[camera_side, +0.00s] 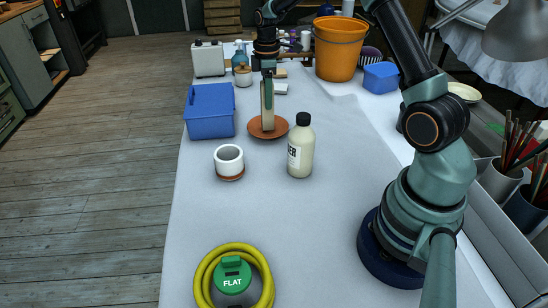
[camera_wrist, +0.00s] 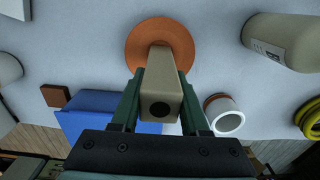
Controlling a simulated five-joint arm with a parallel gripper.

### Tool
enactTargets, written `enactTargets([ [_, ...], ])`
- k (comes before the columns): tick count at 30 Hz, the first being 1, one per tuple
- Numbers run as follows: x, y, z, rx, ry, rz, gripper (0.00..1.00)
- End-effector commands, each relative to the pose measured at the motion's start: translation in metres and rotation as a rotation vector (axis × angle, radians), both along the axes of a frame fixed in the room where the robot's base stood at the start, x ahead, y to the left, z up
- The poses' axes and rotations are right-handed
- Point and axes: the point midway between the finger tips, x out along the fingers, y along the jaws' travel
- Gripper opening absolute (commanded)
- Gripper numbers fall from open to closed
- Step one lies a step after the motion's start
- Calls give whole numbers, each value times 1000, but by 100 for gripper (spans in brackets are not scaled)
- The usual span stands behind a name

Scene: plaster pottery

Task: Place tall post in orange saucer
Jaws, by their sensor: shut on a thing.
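The tall post (camera_side: 267,118) is a pale beige block with a dark round hole in its top end. It stands upright in my gripper (camera_side: 267,88), which is shut on its upper part. The orange saucer (camera_side: 281,126) is round and lies on the white table directly under the post. In the wrist view the post (camera_wrist: 160,75) runs down between the green fingers of my gripper (camera_wrist: 161,100), and its lower end is over the middle of the saucer (camera_wrist: 138,45). I cannot tell whether the lower end touches the saucer.
A cream bottle (camera_side: 300,152) with a black cap stands close right of the saucer. A white cup (camera_side: 229,160) stands in front left, and a blue box (camera_side: 209,112) at the left. An orange bucket (camera_side: 340,50) is behind.

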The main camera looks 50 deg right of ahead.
Motion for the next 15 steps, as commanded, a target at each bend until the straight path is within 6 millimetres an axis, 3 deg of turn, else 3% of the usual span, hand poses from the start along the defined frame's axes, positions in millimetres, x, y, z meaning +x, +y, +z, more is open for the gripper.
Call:
enactTargets([
  [15, 0, 0, -7, 0, -1, 0, 0],
])
